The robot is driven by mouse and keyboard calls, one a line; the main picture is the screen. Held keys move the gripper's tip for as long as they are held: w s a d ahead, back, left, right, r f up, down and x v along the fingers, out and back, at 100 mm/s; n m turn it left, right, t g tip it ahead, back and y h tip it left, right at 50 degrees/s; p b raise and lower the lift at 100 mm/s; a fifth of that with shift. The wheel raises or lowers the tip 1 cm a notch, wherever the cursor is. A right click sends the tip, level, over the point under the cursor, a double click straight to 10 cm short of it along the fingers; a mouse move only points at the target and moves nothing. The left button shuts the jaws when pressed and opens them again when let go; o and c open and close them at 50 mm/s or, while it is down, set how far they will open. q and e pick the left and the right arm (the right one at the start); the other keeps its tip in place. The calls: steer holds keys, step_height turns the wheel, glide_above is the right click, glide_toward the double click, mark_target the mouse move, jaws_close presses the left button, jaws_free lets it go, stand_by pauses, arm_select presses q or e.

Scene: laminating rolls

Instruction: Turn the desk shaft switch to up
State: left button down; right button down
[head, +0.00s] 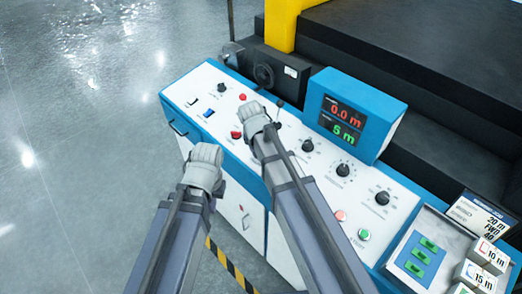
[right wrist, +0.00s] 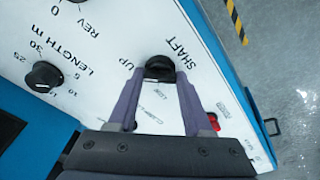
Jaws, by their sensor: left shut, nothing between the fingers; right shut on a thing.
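The shaft switch (right wrist: 158,65) is a black knob on the white desk panel, beside the printed words SHAFT and UP in the right wrist view. My right gripper (right wrist: 160,76) is shut on this knob, one finger on each side. In the head view my right gripper (head: 258,124) is down at the panel and hides the knob. The direction of the knob's pointer cannot be made out. My left gripper (head: 206,160) is shut and empty, in front of the desk's near edge, left of the right gripper.
The blue and white desk (head: 235,165) carries several black knobs, including the length knob (right wrist: 44,76). A red emergency-style button (head: 236,134) is left of my right gripper. A display box (head: 352,115) reads 0.0 m and 5 m. Roll-length blocks (head: 489,254) stand at right. Open floor lies left.

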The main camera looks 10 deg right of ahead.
stand_by(0.5)
steer(key=shift+c, duration=1.6)
jaws_free()
steer(key=p+v, duration=0.7)
steer(key=v, duration=0.1)
steer(key=shift+p, duration=0.3)
steer(key=shift+f, duration=0.1)
steer(key=s+a+f+n+g+b, duration=0.1)
steer(key=s+a+f+n+b, duration=0.1)
steer(key=s, duration=0.6)
steer(key=s+a+f+n+g+b, duration=0.1)
steer(key=s+a+f+n+b, duration=0.1)
steer(key=s, duration=0.6)
steer(key=shift+s+a+f+n+g+y, duration=0.3)
steer(key=shift+a+n+g+y, duration=0.15)
steer(key=shift+n, duration=0.55)
